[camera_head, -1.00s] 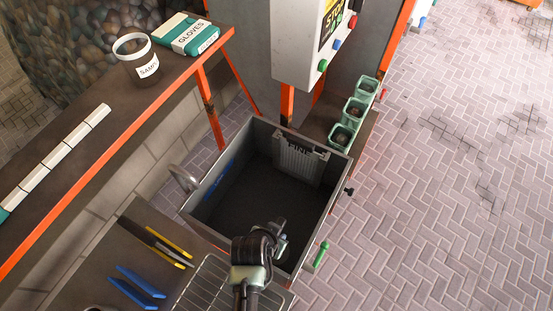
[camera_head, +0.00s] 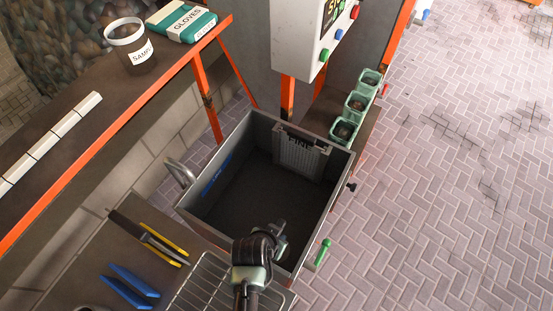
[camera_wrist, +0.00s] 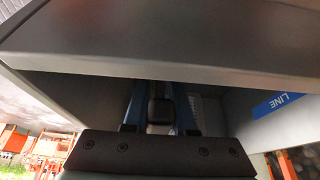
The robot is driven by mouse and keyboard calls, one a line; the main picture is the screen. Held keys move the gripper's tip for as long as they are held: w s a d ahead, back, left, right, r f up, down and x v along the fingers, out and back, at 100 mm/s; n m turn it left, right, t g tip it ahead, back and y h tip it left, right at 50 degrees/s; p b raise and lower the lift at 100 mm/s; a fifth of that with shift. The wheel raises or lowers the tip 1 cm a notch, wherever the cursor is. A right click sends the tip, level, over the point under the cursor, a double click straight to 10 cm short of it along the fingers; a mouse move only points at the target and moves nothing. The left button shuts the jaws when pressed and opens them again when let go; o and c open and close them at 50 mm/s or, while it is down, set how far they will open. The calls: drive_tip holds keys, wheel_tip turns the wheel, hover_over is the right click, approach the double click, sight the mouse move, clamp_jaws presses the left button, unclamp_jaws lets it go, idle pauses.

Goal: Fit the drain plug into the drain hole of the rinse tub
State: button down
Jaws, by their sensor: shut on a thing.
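The rinse tub (camera_head: 243,195) is a deep grey box with a dark floor in the middle of the head view. My gripper (camera_head: 281,228) reaches over its near side. In the wrist view my gripper (camera_wrist: 160,112) has its two blue fingers on either side of a small dark block-like piece, which looks like the drain plug (camera_wrist: 160,108). It is held between the fingers, and its lower part is hidden. A grey tub wall (camera_wrist: 180,40) with its broad edge fills the upper wrist view. I cannot see the drain hole in either view.
A grey ribbed panel (camera_head: 298,155) hangs on the tub's far wall. A green-handled valve (camera_head: 322,252) stands off the right side. A wire rack (camera_head: 205,285), yellow-handled tool (camera_head: 165,245) and blue-handled tool (camera_head: 130,285) lie at the near left. Green cups (camera_head: 355,105) stand behind.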

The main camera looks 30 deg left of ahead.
idle(0.3)
drive_tip(key=c, duration=0.7)
unclamp_jaws()
drive_tip(key=shift+o, duration=0.2)
drive_tip(key=shift+r, duration=0.1)
drive_tip(key=v, duration=1.2)
drive_tip(key=shift+s+r, duration=0.25)
drive_tip(key=shift+r, duration=0.05)
